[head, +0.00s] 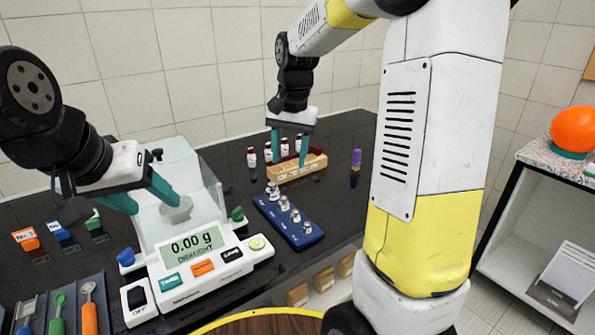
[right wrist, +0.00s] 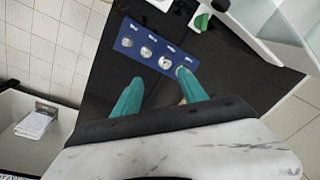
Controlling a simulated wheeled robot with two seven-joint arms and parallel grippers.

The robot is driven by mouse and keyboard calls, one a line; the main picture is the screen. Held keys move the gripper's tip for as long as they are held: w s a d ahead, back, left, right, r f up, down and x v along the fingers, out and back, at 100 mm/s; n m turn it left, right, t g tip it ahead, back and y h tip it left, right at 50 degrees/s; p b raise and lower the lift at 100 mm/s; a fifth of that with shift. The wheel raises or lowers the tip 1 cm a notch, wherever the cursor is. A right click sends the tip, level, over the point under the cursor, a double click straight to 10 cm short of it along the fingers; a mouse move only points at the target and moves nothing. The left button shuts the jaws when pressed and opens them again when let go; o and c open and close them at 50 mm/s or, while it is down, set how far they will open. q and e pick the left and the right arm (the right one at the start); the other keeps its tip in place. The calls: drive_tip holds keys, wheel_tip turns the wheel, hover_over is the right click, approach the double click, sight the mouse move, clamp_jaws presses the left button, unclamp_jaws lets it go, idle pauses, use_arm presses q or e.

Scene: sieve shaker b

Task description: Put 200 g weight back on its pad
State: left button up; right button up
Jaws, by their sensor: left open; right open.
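The blue weight pad strip (head: 266,208) lies on the dark bench right of the balance, with several silver weights (head: 284,204) standing along it. I cannot tell which is the 200 g weight, as the labels are too small. The strip (right wrist: 131,30) and its weights (right wrist: 147,52) also show in the right wrist view. My right gripper (head: 290,150) is open and empty, above the bench by the wooden rack. My left gripper (head: 150,198) is open at the balance (head: 205,262), its fingers near the pan (head: 177,212). The display reads 0.00 g.
A wooden rack (head: 297,169) with small capped bottles stands behind the strip. A glass draft shield (head: 208,182) surrounds the pan. Coloured tools and a tray (head: 75,290) lie at the left. A purple-capped bottle (head: 355,160) stands at the right.

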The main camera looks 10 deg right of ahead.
drive_tip(key=s+r+n+t, duration=0.2)
drive_tip(key=s, duration=0.8)
drive_tip(key=s+d+r+n+t+y, duration=0.1)
drive_tip(key=s+r+n+t, duration=0.2)
drive_tip(key=s, duration=0.7)
drive_tip(key=shift+s+d+r+n, duration=0.15)
drive_tip(key=shift+s+d+n, duration=0.1)
drive_tip(key=shift+n, duration=0.05)
